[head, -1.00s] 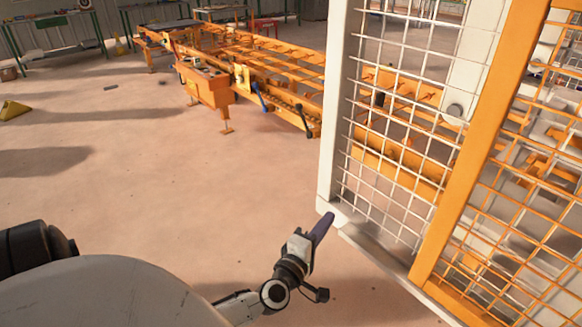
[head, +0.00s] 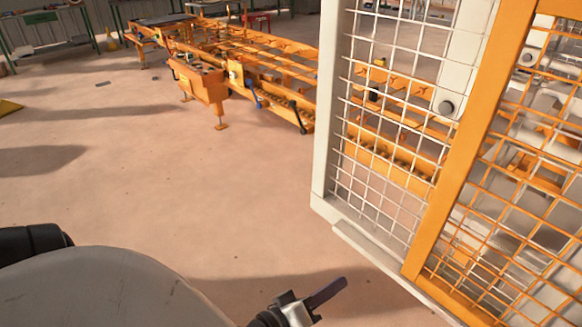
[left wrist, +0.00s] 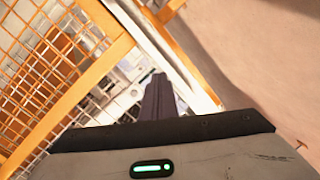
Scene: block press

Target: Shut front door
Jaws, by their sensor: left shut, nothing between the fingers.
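A white-framed wire mesh door panel (head: 329,135) stands upright on the right of the head view, with an orange-framed mesh panel (head: 455,155) beside or overlapping it. I cannot tell exactly how the two join. My left gripper (head: 337,288) is low in the head view, below the white bottom rail (head: 365,252), and looks apart from it. Its dark fingers are together and hold nothing. The left wrist view shows the fingers (left wrist: 158,100) pointing towards the orange frame (left wrist: 85,92) and a white rail (left wrist: 165,55). My right gripper is not in view.
An orange roller conveyor (head: 255,65) with a control box (head: 200,82) stands at the back. Green-legged tables (head: 45,25) are at the far left. The floor (head: 180,190) left of the door is clear. Orange machinery (head: 395,115) shows through the mesh.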

